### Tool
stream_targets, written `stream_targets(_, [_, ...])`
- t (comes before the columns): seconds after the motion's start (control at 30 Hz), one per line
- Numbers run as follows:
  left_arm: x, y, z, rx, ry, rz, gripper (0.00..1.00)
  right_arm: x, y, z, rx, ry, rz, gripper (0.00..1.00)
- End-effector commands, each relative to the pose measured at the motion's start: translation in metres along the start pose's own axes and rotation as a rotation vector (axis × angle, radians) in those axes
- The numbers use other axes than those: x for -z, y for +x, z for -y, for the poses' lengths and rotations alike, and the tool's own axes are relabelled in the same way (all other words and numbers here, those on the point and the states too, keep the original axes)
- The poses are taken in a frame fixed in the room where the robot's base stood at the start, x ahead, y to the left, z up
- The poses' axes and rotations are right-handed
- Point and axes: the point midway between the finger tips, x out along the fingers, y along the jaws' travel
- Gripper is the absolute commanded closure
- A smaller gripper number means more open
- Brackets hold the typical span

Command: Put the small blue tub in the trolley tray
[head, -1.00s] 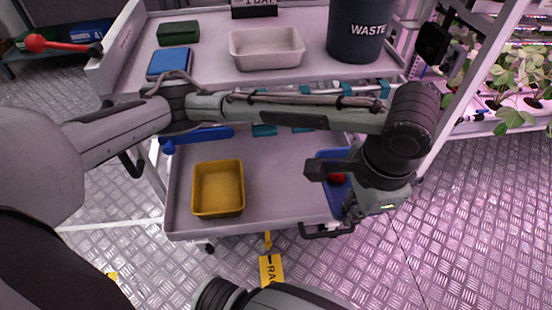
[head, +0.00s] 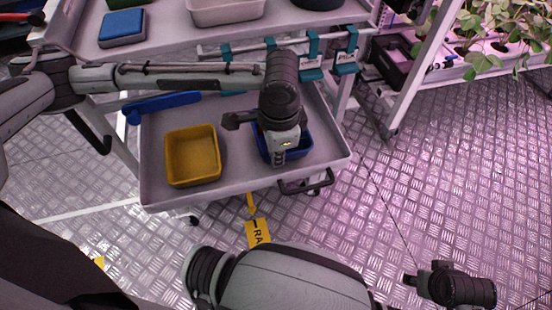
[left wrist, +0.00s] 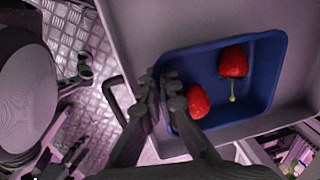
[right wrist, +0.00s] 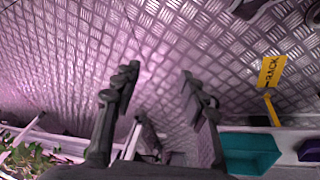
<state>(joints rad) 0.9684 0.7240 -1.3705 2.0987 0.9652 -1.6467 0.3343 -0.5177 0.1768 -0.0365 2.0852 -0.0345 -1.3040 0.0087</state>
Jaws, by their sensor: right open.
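The small blue tub (head: 303,150) is at the right part of the trolley tray (head: 240,181), partly hidden by my left gripper (head: 279,160). In the left wrist view the blue tub (left wrist: 271,70) holds two red strawberries (left wrist: 233,62). My left gripper (left wrist: 163,88) has its fingers close together at the tub's left wall, shut on it. The tub is over the tray; I cannot tell whether its base touches. My right gripper (head: 411,281) is out over the floor at the lower right, open and empty in the right wrist view (right wrist: 158,88).
A yellow tub (head: 193,155) stands left of the blue tub in the tray. A long blue object (head: 163,106) lies at the tray's back left. The upper shelf carries a blue box (head: 122,27) and a pale bin (head: 225,12). A plant rack (head: 425,75) stands right.

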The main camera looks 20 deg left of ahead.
Motion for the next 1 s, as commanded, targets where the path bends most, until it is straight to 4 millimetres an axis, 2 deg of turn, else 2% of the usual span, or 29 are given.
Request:
stream_targets(0.03, [-0.001, 0.009, -0.002, -0.001, 0.0, 0.002, 1.0, 0.001, -0.002, -0.001, -0.002, 0.0, -0.004, 0.57])
stream_targets(0.1, [0.0, 0.015, -0.002, 0.001, 0.0, 0.0, 1.0, 0.003, -0.008, -0.002, -0.005, -0.001, -0.009, 0.57])
stream_targets(0.43, [0.0, 0.016, -0.002, 0.0, 0.0, 0.0, 1.0, 0.006, -0.012, -0.006, -0.011, -0.006, -0.016, 0.57])
stream_targets(0.47, [0.0, 0.017, -0.003, 0.0, 0.0, 0.0, 0.97, 0.005, -0.011, -0.005, -0.011, -0.006, -0.015, 0.57])
stream_targets(0.57, [0.0, 0.017, -0.002, 0.0, 0.0, 0.0, 0.86, 0.003, -0.006, -0.005, -0.01, -0.006, -0.009, 0.57])
stream_targets(0.87, [0.001, 0.016, -0.002, 0.001, 0.0, -0.001, 0.86, 0.001, -0.004, -0.003, -0.007, -0.003, -0.005, 0.57])
stream_targets(1.0, [0.001, 0.001, -0.002, 0.001, 0.0, -0.002, 0.86, 0.005, -0.011, -0.002, -0.003, 0.001, -0.013, 0.57])
